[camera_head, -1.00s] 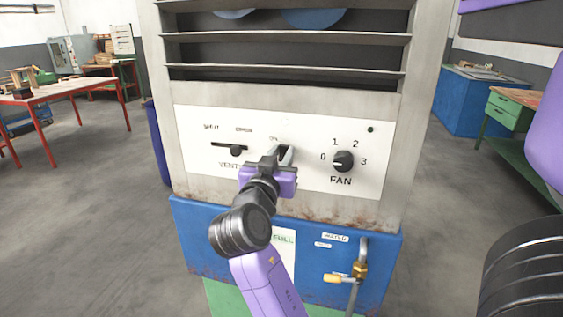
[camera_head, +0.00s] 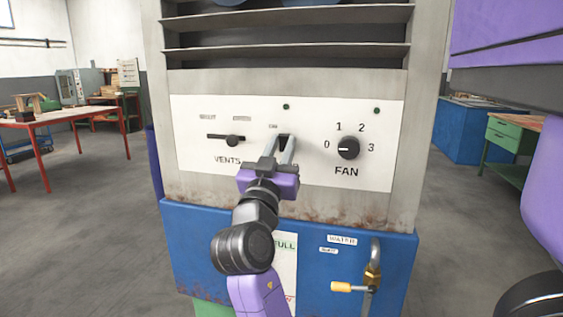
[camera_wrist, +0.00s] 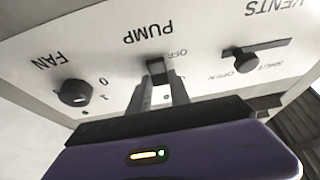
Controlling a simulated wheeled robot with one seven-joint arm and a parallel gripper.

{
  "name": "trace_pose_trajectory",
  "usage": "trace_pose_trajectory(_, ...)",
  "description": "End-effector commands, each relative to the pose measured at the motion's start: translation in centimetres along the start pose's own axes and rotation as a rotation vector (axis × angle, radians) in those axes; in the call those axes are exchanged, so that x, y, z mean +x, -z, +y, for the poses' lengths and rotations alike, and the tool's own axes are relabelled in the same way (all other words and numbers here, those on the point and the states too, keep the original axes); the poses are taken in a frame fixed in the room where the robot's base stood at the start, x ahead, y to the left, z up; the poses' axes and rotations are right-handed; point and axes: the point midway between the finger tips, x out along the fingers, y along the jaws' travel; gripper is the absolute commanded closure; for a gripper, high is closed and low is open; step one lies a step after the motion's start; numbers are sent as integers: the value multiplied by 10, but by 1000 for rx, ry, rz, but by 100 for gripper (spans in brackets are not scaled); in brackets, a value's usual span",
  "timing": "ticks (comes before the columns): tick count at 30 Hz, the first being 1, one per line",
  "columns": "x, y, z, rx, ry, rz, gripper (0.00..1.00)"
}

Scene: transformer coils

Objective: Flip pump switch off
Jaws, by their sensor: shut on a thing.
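The pump switch (camera_wrist: 156,66) is a dark lever on the white panel (camera_wrist: 100,30). In the wrist view the panel is upside down, with the PUMP label by the switch and the OFF label close beside it. My gripper (camera_wrist: 160,92) has its two grey fingers closed around the lever. In the head view my gripper (camera_head: 281,145) reaches the panel from below, and the dark switch (camera_head: 287,141) shows between its fingertips. The fingers cover part of the switch and its lower label.
The vents slider (camera_head: 232,141) is left of the switch and the fan knob (camera_head: 348,148) is right of it, pointing near 0. Below are a blue box (camera_head: 200,250) and a yellow-handled valve (camera_head: 345,287). A red-legged table (camera_head: 60,117) stands far left.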

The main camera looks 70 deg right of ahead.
Motion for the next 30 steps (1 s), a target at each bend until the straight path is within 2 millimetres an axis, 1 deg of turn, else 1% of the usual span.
trace_pose_trajectory(1,-2,-4,0,1,0,9,100)
trace_pose_trajectory(14,-1,0,0,-1,1,23,100)
trace_pose_trajectory(15,-1,0,0,-1,1,23,69)
trace_pose_trajectory(17,-1,0,0,-1,1,23,57)
trace_pose_trajectory(18,-1,0,0,-1,1,22,55)
trace_pose_trajectory(26,-1,-1,0,-1,1,22,55)
trace_pose_trajectory(30,-9,-2,-1,-1,2,22,55)
